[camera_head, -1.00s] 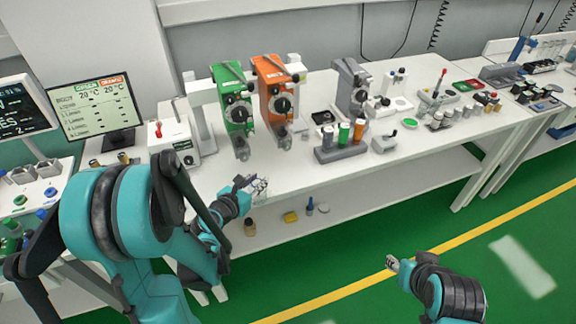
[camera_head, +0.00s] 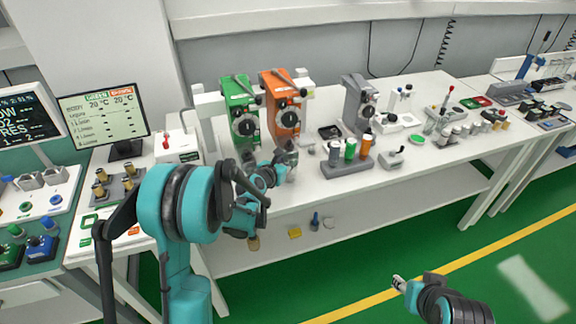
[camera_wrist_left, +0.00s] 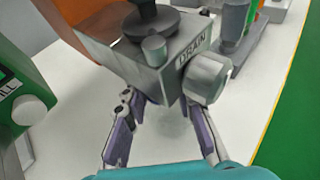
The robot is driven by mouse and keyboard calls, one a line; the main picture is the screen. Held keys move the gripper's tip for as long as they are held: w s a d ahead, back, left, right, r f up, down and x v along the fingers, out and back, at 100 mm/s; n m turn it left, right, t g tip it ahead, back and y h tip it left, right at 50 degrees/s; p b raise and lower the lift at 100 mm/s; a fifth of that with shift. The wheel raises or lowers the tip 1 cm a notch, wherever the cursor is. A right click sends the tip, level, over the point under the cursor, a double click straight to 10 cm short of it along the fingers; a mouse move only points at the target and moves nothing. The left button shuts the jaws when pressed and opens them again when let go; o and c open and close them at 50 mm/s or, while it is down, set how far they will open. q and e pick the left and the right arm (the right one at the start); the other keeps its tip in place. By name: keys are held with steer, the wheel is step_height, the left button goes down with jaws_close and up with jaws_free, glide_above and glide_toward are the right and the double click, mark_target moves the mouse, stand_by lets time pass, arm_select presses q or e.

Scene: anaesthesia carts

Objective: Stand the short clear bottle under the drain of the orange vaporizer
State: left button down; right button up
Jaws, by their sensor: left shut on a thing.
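The orange vaporizer (camera_head: 283,115) stands on the white bench, with the green vaporizer (camera_head: 240,118) to its left. My left gripper (camera_head: 278,160) is low at the front of the orange vaporizer. In the left wrist view, the block marked DRAIN (camera_wrist_left: 180,65) and a grey cylinder (camera_wrist_left: 208,78) on it are just beyond and above the fingers. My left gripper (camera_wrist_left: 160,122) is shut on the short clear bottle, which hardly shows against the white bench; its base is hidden. My right gripper (camera_head: 397,283) hangs over the green floor; its fingers are too small to read.
A grey rack (camera_head: 348,165) with several coloured bottles stands right of the orange vaporizer. A grey vaporizer (camera_head: 358,105) is behind it. A monitor (camera_head: 102,117) stands at the left. Yellow and blue items lie on the lower shelf (camera_head: 350,210).

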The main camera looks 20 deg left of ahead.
arm_select(q)
steer(key=shift+s+f, duration=0.1)
steer(key=shift+f, duration=0.7)
steer(key=shift+a+r, duration=0.1)
steer(key=shift+r, duration=0.05)
arm_select(e)
steer(key=shift+f, duration=0.35)
arm_select(q)
steer(key=shift+s, duration=0.1)
steer(key=c, duration=1.2)
jaws_free()
arm_select(e)
steer(key=shift+f, duration=0.15)
